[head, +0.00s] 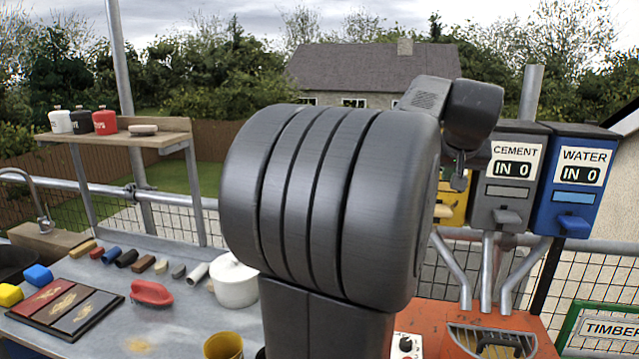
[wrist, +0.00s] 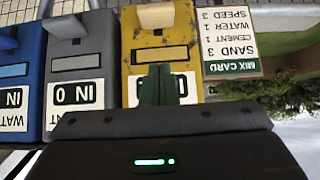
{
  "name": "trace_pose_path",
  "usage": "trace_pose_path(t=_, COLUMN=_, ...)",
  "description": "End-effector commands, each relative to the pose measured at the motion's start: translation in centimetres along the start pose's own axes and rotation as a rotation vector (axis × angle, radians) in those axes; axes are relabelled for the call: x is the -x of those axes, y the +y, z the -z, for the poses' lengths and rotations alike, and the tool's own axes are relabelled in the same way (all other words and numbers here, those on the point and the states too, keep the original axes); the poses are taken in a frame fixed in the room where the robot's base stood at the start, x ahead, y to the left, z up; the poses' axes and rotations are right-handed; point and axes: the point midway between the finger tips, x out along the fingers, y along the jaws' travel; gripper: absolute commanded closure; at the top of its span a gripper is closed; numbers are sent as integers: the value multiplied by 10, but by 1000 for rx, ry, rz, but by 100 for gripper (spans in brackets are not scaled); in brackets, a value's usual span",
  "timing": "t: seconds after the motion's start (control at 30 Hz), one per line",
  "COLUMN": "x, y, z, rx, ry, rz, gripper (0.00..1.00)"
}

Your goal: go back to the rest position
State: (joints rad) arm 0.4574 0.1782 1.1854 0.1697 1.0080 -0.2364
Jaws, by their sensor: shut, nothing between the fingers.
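My gripper (wrist: 160,86) shows in the wrist view as dark green fingers held together, with nothing between them. The wrist view is upside down. The fingers are in front of the yellow dispenser (wrist: 188,32); I cannot tell how far apart they are. In the head view my raised arm fills the middle, and its end is at the right, by the dispensers. My fingers cannot be made out clearly there.
The grey cement dispenser (head: 497,215) and blue water dispenser (head: 568,217) both read IN 0. An orange bench (head: 530,328) stands below. The left table holds a white pot (head: 235,288), a red float (head: 151,293), coloured pieces and a yellow cup (head: 223,346).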

Motion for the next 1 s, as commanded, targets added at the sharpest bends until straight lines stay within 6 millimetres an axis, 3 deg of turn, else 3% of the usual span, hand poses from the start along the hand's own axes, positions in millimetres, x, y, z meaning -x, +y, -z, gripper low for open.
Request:
trace_pose_path(t=0.23, x=26, y=0, z=0, rx=0, ry=1, rz=0, gripper=100)
trace_pose_path(t=0.67, x=29, y=0, z=0, rx=-1, ry=-2, rz=1, gripper=100)
trace_pose_path(t=0.83, x=17, y=0, z=0, rx=0, ry=-5, rz=2, gripper=100)
trace_pose_path(t=1.0, x=-12, y=0, z=0, rx=0, ry=-7, rz=2, gripper=100)
